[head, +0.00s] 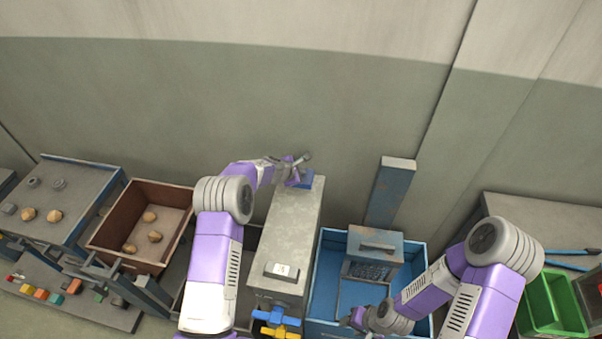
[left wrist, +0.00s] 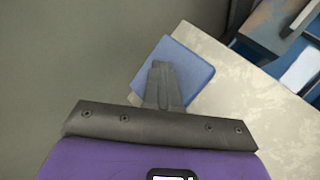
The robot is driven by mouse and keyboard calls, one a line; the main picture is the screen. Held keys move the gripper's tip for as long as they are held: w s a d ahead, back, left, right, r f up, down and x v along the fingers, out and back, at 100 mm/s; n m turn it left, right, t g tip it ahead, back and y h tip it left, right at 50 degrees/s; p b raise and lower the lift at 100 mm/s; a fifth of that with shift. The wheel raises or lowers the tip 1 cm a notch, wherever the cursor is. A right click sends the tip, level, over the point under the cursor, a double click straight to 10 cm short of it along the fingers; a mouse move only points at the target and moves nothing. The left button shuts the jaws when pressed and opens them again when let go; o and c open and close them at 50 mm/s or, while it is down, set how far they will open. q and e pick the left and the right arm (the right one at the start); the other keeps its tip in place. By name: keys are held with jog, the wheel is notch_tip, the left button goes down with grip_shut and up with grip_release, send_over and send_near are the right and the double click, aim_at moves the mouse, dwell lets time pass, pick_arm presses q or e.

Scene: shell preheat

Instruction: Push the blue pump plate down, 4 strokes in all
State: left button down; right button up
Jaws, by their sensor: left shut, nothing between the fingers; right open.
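The blue pump plate (head: 306,180) sits at the far end of a long grey bench top (head: 293,225) in the head view. It also shows in the left wrist view as a flat blue square (left wrist: 195,68) at the corner of the pale top. My left gripper (head: 290,172) is over the plate, and its shut fingers (left wrist: 162,75) cover part of it. I cannot tell whether the fingertips touch the plate or how far down it stands. My right gripper (head: 358,318) is open and empty, low in front of the blue bin.
A blue bin (head: 328,262) with a grey-fronted device (head: 375,246) stands right of the bench. A brown crate (head: 112,222) stands left, a green bin (head: 553,303) right. The wall is close behind.

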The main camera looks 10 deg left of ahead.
pick_arm(q)
jog(key=shift+s+f+b, duration=0.1)
jog(key=shift+f+b, duration=0.35)
jog(key=shift+f, duration=0.35)
jog(key=shift+r, duration=0.15)
dwell(0.3)
jog(key=shift+r+p, duration=1.8)
jog(key=shift+r, duration=0.3)
notch_tip(320, 180, up, 5)
jog(key=p, duration=0.4)
